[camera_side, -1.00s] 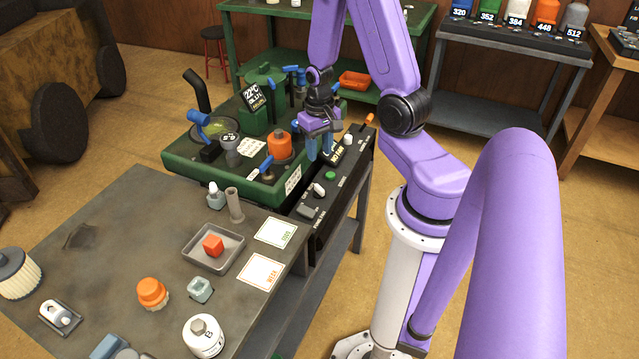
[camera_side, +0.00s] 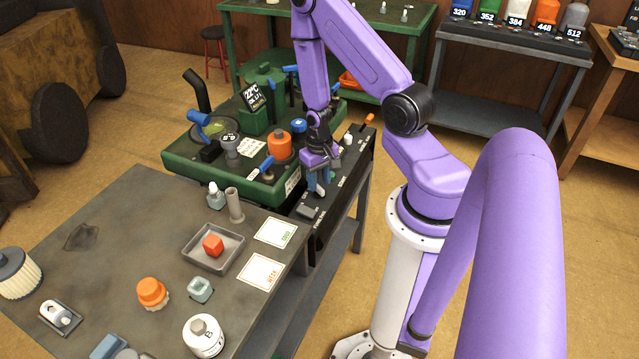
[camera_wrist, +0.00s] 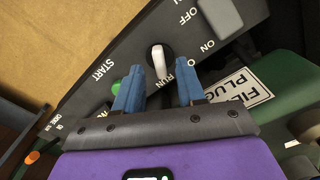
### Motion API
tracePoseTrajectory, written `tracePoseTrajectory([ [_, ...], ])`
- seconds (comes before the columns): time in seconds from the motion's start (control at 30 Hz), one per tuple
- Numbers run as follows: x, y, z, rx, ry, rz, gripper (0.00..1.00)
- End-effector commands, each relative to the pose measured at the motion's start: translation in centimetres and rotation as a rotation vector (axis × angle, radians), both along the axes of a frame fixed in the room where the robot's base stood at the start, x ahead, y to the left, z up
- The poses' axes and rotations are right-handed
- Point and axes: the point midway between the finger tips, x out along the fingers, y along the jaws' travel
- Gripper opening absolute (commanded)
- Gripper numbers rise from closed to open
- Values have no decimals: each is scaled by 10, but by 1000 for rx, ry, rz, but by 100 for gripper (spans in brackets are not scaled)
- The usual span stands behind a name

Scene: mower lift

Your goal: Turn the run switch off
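The run switch (camera_wrist: 158,58) is a small white lever on a round black base, with the word RUN beside it on the dark control panel (camera_wrist: 100,55). In the wrist view it stands between and just past the two blue fingertips of my gripper (camera_wrist: 160,78). The fingers are open, with a gap on both sides of the lever; I cannot tell whether either touches it. In the side view my gripper (camera_side: 320,182) is low over the panel, and its fingers largely hide the switch.
A green START button (camera_wrist: 116,87) is close beside the left finger. A grey rocker (camera_wrist: 220,16) with OFF and ON labels is at the wrist view's upper right. The green mower deck (camera_side: 225,172) borders the panel. An orange-tipped lever (camera_side: 368,118) stands at the panel's far end.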

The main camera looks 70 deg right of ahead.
Motion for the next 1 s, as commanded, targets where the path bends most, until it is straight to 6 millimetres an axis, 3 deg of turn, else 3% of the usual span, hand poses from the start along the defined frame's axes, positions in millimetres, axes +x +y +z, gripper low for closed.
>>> tracePoseTrajectory([
  [0.2,-1,0,-14,0,1,-1,39],
  [0.57,0,0,-17,0,-1,-1,39],
  [0.63,0,0,-17,0,-1,-1,23],
  [0.7,0,0,-17,0,0,-1,0],
  [1.0,-1,0,-17,0,0,10,0],
])
